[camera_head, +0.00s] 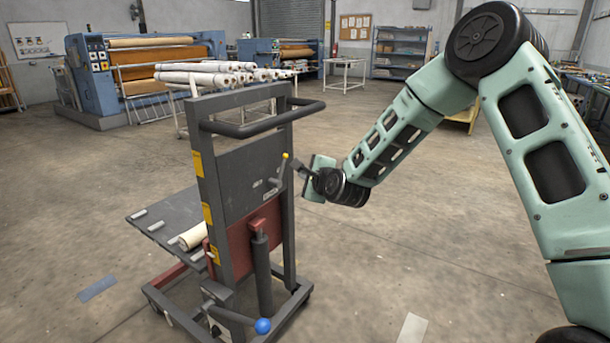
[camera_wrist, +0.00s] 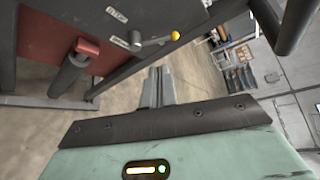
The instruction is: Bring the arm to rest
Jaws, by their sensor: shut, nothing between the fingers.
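My arm reaches in from the right in the head view. My gripper (camera_head: 298,166) is at the right side of a dark lift cart (camera_head: 240,150), close to a small lever with a yellow tip (camera_head: 285,156). In the wrist view, the gripper's two grey fingers (camera_wrist: 159,78) are together with nothing between them. There the lever with its yellow knob (camera_wrist: 175,36) stands beyond the fingertips, apart from them.
The cart has a push handle (camera_head: 268,118), a blue-knobbed pedal (camera_head: 263,326) and a platform (camera_head: 135,218) with a pale roll (camera_head: 193,236). Blue calender machines (camera_head: 98,75) and a rack of white rolls (camera_head: 205,78) stand behind. Floor to the right of the cart is clear.

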